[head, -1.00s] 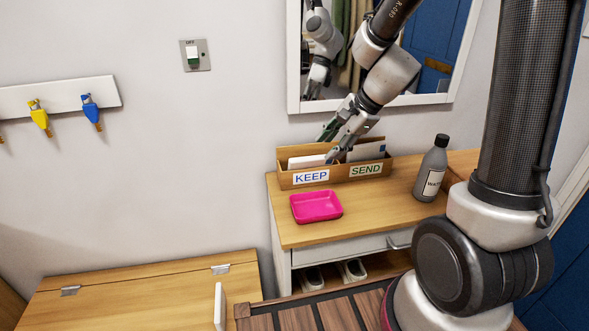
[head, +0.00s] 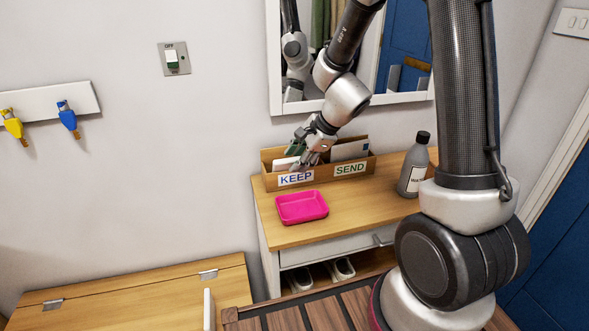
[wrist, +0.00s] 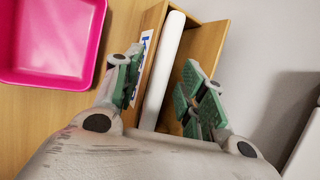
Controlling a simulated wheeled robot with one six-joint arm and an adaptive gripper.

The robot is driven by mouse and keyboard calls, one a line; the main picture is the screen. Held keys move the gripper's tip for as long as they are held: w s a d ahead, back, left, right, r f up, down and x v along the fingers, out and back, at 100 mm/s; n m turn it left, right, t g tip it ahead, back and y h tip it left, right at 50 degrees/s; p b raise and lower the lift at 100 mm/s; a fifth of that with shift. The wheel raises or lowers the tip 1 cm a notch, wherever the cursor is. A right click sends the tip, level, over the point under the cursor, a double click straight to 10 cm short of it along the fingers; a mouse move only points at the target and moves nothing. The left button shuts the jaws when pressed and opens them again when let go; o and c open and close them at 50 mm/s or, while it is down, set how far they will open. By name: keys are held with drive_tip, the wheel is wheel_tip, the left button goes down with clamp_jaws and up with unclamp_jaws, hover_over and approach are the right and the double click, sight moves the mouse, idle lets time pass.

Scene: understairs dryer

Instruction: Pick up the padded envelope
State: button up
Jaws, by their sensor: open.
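A wooden letter holder (head: 325,180) stands on the cabinet top, with a KEEP label on its left compartment and a SEND label on its right. A thick white flat item, which looks like the padded envelope (head: 283,163), stands in the KEEP compartment. The wrist view shows it edge-on (wrist: 168,60). My gripper (head: 302,152) is at the KEEP compartment. In the wrist view its green-padded fingers (wrist: 162,92) are open, one on each side of the white item, with gaps. The item's lower part is hidden behind my wrist.
Another pale flat item (head: 350,150) stands in the SEND compartment. A pink tray (head: 301,207) lies in front of the holder, and a grey bottle (head: 413,170) stands to its right. The wall and mirror (head: 395,100) are close behind. A low wooden bench (head: 140,295) is at left.

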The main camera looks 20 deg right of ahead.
drive_tip(key=shift+c, duration=0.5)
clamp_jaws()
wheel_tip(320, 180, up, 10)
drive_tip(key=shift+f, duration=0.25)
drive_tip(key=shift+g, duration=0.8)
drive_tip(key=shift+w+f, duration=0.25)
drive_tip(key=shift+f, duration=1)
drive_tip(key=shift+w+f, duration=0.25)
drive_tip(key=shift+f, duration=0.95)
drive_tip(key=shift+w+f, duration=0.25)
drive_tip(key=shift+f, duration=1)
